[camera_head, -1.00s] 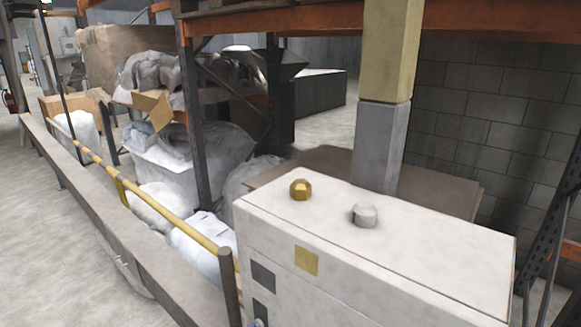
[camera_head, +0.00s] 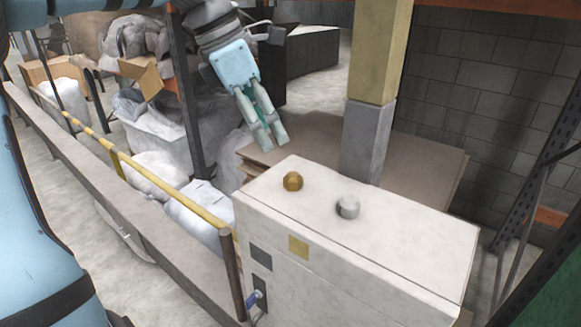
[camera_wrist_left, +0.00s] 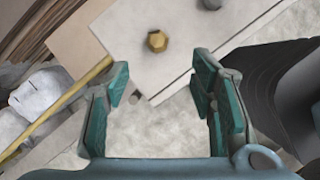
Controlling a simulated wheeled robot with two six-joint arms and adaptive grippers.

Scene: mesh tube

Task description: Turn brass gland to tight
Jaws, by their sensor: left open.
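The brass gland (camera_head: 292,181) is a small gold faceted knob on top of the pale cabinet (camera_head: 400,228). It also shows in the left wrist view (camera_wrist_left: 157,41), beyond the fingertips and roughly between them. My left gripper (camera_head: 270,138) has teal fingers and hangs in the air behind and above the cabinet's back left corner. In the left wrist view (camera_wrist_left: 162,85) its fingers are spread apart with nothing between them. It is apart from the gland. My right gripper is in neither view.
A grey round knob (camera_head: 348,207) stands right of the gland on the cabinet top. A grey and yellow post (camera_head: 367,140) rises behind the cabinet. Flat brown sheets (camera_head: 425,185) lie behind it. A yellow rail (camera_head: 150,182) runs along the left.

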